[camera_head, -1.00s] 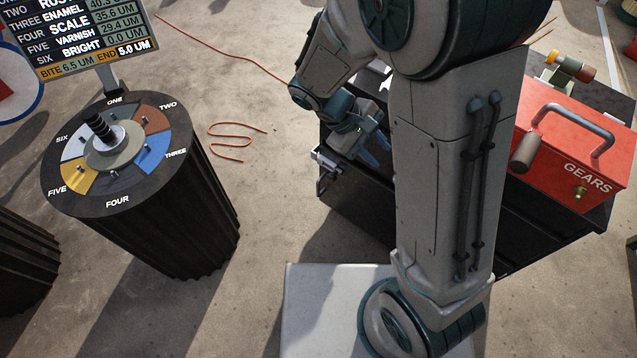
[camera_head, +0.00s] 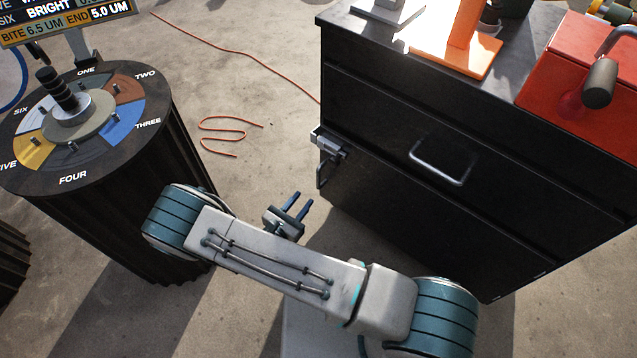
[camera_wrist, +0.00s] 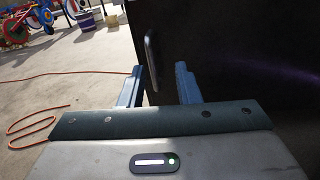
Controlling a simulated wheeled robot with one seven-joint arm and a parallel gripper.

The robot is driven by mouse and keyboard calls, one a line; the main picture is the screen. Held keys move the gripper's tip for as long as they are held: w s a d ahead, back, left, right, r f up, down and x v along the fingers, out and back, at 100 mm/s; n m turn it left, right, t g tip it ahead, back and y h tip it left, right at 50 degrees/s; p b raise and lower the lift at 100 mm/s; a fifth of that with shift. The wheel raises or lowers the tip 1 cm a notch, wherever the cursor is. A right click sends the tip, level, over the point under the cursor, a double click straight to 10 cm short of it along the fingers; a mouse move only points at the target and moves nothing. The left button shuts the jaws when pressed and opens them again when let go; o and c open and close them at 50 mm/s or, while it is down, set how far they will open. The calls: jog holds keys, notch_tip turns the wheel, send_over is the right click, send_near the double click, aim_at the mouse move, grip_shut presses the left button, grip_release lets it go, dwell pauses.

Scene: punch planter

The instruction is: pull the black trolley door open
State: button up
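The black trolley (camera_head: 375,125) stands at the right, and its door front (camera_head: 400,210) looks closed. A small upright handle (camera_head: 321,173) sits at the front's left edge, below a metal latch (camera_head: 329,143). A wider bar handle (camera_head: 440,165) is on the upper middle of the front. My gripper (camera_head: 298,203) is open and empty, just left of and nearer than the upright handle, with a visible gap. In the wrist view, my two blue fingers (camera_wrist: 158,72) frame a dark upright handle (camera_wrist: 152,62) on the black front. I see no contact.
A round black drum with a coloured dial (camera_head: 75,125) stands at the left. A red toolbox (camera_head: 570,90) and an orange stand (camera_head: 455,55) are on the trolley top. A thin orange cable (camera_head: 235,125) lies on otherwise clear concrete floor between drum and trolley.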

aim_at(317, 177)
jog(key=shift+n+t+y, duration=0.6)
jog(key=shift+n+y, duration=0.2)
jog(key=shift+n, duration=0.1)
jog(key=f+b+x, duration=0.1)
jog(key=x, duration=0.3)
jog(key=f+b+x, duration=0.1)
jog(key=x, duration=0.3)
jog(key=f+b+x, duration=0.1)
jog(key=b+x, duration=0.1)
jog(key=x, duration=0.2)
jog(key=shift+w+a, duration=0.15)
jog(key=shift+w, duration=0.35)
grip_shut()
